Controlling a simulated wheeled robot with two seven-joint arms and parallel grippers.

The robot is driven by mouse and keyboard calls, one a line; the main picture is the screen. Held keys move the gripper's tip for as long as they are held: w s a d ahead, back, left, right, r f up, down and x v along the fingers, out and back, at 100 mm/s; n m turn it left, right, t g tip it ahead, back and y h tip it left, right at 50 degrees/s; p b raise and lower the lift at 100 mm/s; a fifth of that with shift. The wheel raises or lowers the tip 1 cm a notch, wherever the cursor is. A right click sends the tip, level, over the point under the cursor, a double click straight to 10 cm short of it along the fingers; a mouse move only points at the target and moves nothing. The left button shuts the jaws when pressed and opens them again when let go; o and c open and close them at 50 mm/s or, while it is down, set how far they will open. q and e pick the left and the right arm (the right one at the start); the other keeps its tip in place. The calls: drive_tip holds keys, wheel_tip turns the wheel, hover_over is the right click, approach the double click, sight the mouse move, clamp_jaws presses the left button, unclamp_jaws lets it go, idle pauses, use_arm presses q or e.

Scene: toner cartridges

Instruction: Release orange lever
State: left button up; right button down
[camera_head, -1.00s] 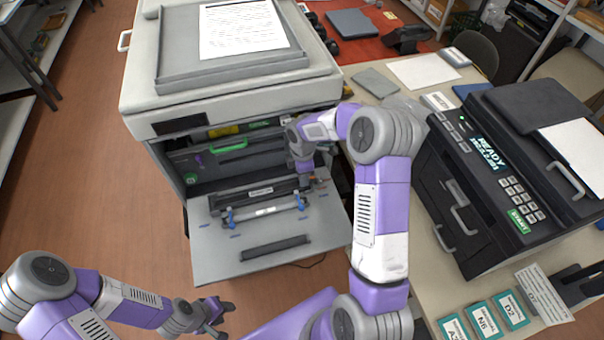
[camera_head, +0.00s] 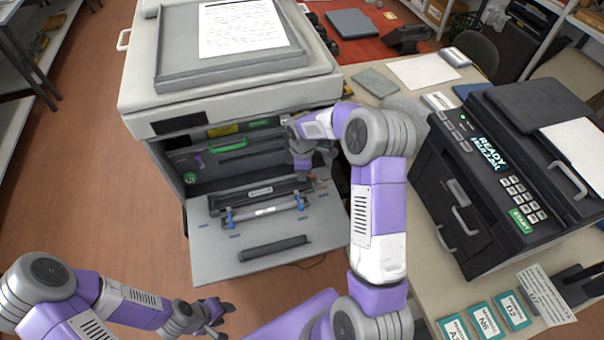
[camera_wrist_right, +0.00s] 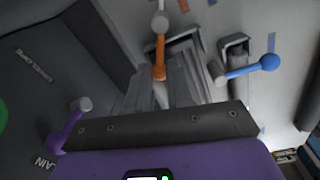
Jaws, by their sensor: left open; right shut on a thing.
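The orange lever (camera_wrist_right: 160,56) shows in the right wrist view, with a grey round end above it. Its lower end runs between the fingers of my right gripper (camera_wrist_right: 165,85), which are shut on it. In the head view my right gripper (camera_head: 304,172) is at the right side of the opened printer (camera_head: 215,165). The lever is too small and covered to make out there. My left gripper (camera_head: 218,312) is open and empty, low at the left, away from the printer.
A blue lever (camera_wrist_right: 255,66) lies to the right of the orange one, and a purple lever (camera_wrist_right: 68,130) to the left. The printer's lowered door (camera_head: 215,255) bears a dark cartridge (camera_head: 262,190) and a dark bar (camera_head: 274,248). A black machine (camera_head: 490,190) stands at right.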

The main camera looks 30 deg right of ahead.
drive_tip(key=shift+w+d+m, duration=0.1)
drive_tip(key=shift+w+m, duration=0.05)
drive_tip(key=shift+m, duration=0.25)
drive_tip(key=c, duration=1)
unclamp_jaws()
drive_tip(key=shift+r, duration=0.1)
wheel_tip(320, 180, up, 8)
drive_tip(key=p, duration=0.5)
drive_tip(key=shift+p, duration=0.35)
